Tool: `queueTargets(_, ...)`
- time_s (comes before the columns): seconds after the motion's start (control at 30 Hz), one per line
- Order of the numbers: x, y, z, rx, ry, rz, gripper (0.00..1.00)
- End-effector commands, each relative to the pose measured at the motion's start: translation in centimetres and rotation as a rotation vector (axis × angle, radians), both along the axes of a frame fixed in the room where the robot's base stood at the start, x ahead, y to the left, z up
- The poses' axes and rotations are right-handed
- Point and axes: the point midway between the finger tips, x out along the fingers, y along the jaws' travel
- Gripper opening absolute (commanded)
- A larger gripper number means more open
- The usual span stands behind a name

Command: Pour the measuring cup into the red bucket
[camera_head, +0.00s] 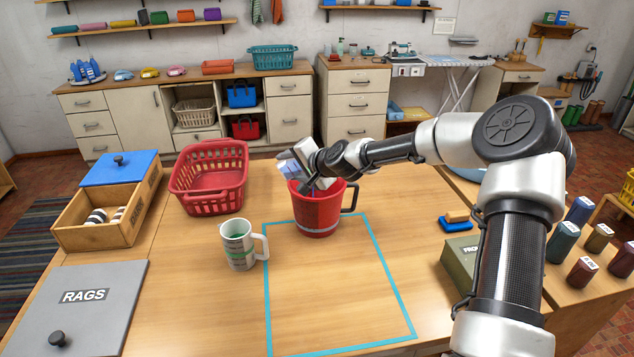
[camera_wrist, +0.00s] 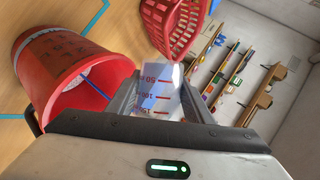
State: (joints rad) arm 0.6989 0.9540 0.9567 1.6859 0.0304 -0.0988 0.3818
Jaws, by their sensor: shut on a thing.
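The red bucket (camera_head: 318,212) stands upright on the table at the back edge of the blue taped outline, its dark handle to the right. It also shows in the wrist view (camera_wrist: 50,80), with its open mouth toward my gripper. My gripper (camera_head: 300,160) is over the bucket's rim, shut on the measuring cup. The clear measuring cup (camera_wrist: 158,92) has red graduation marks and lies between the fingers. In the head view the cup (camera_head: 288,165) is strongly tilted above the bucket's mouth. Its contents and its lip are not clearly visible.
A white and green mug (camera_head: 238,246) stands just left of the bucket. A red basket (camera_head: 209,180) is behind it. A wooden box (camera_head: 103,222) and a grey RAGS lid (camera_head: 82,315) are at left. The taped area (camera_head: 335,300) is bare inside.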

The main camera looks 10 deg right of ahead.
Motion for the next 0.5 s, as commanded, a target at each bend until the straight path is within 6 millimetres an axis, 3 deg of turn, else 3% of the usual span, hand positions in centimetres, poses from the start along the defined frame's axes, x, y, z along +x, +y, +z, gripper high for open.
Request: queueTargets(0.5, 0.05, -0.08, -0.26, 0.057, 0.014, 0.0, 0.21)
